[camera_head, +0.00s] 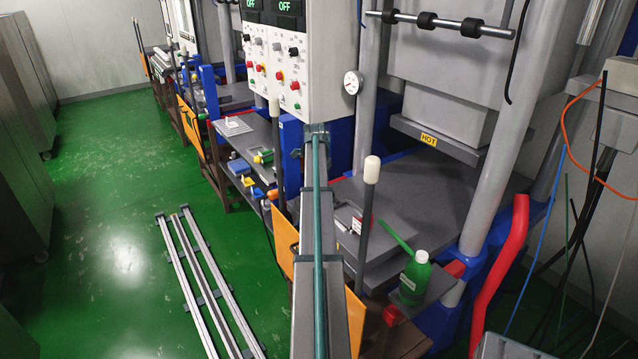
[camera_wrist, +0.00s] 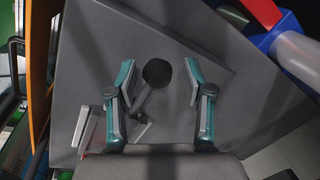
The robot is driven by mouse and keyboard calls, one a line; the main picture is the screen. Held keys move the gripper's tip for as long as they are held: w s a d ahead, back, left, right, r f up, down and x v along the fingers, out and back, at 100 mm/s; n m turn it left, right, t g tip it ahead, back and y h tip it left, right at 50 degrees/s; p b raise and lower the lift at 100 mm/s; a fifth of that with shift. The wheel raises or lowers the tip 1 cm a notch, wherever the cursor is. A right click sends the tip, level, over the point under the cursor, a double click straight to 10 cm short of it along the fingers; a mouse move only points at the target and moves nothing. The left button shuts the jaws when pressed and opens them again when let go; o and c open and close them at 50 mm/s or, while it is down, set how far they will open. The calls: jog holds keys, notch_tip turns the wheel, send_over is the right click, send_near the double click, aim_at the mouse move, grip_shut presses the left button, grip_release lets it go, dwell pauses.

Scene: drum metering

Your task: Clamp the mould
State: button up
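The press stands at the right in the head view. Its upper block (camera_head: 450,115) carries a yellow HOT label and hangs above a dark lower plate (camera_head: 455,178), with an open gap between. I cannot pick out the mould with certainty. An upright dark lever with a pale knob (camera_head: 372,170) stands in front of the press. In the wrist view my gripper (camera_wrist: 157,84) is open, its teal and grey fingers apart. A dark round knob on a short stem (camera_wrist: 158,72) shows between them, apart from both fingers. My fingers do not show in the head view.
A grey shelf (camera_wrist: 215,60) lies under my gripper. A red and white item (camera_head: 357,222) and a green bottle (camera_head: 414,280) are near the press front. A red curved pipe (camera_head: 500,265) is at the right. Metal rails (camera_head: 205,285) lie on the green floor.

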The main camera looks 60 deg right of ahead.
dwell(0.3)
notch_tip(320, 180, up, 12)
jog(key=a, duration=0.2)
jog(key=shift+a+f, duration=0.15)
jog(key=shift+a, duration=0.05)
jog(key=shift+s, duration=0.1)
dwell(0.3)
